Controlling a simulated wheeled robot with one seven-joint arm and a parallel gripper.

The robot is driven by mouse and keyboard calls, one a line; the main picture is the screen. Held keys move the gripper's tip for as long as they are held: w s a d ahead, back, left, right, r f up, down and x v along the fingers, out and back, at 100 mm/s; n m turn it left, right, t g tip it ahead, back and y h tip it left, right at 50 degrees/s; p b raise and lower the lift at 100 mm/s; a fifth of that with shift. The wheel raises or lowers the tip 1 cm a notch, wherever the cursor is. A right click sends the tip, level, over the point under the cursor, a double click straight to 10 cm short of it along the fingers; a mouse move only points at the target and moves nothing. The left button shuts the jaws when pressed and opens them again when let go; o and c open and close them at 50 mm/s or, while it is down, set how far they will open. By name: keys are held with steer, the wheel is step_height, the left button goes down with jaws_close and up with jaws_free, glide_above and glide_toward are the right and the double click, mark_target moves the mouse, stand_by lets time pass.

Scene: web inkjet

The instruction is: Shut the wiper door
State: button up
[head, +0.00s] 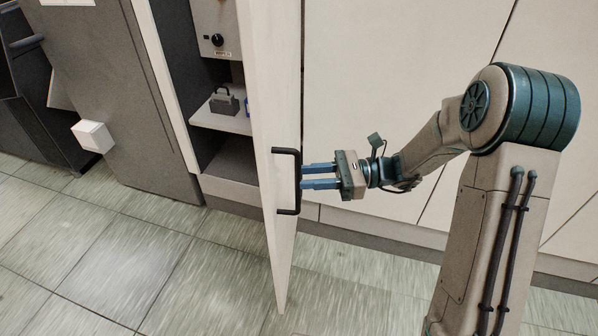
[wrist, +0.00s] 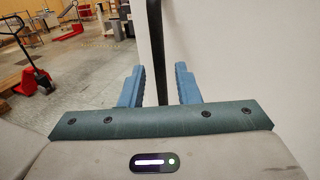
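The wiper door (head: 262,110) is a pale tall panel standing wide open, jutting out from the cabinet toward me. Its black bar handle (head: 298,182) is on the face turned toward my arm. My gripper (head: 304,177) is level at the handle, with its blue fingers pointing left at it. In the wrist view the handle bar (wrist: 155,45) stands upright between the two fingers (wrist: 160,72). A gap shows on either side of the bar, so my gripper is open around it. The pale door face fills the right of the wrist view.
The open cabinet's shelf (head: 222,121) holds a small dark object (head: 224,104). A grey panel (head: 120,100) with a white box (head: 93,136) stands to the left. Pale closed panels (head: 400,70) are behind my arm. The tiled floor (head: 130,260) in front is clear.

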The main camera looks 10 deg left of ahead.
steer(key=shift+p+x, duration=0.3)
steer(key=shift+x, duration=1.3)
steer(key=shift+d, duration=0.15)
jaws_close()
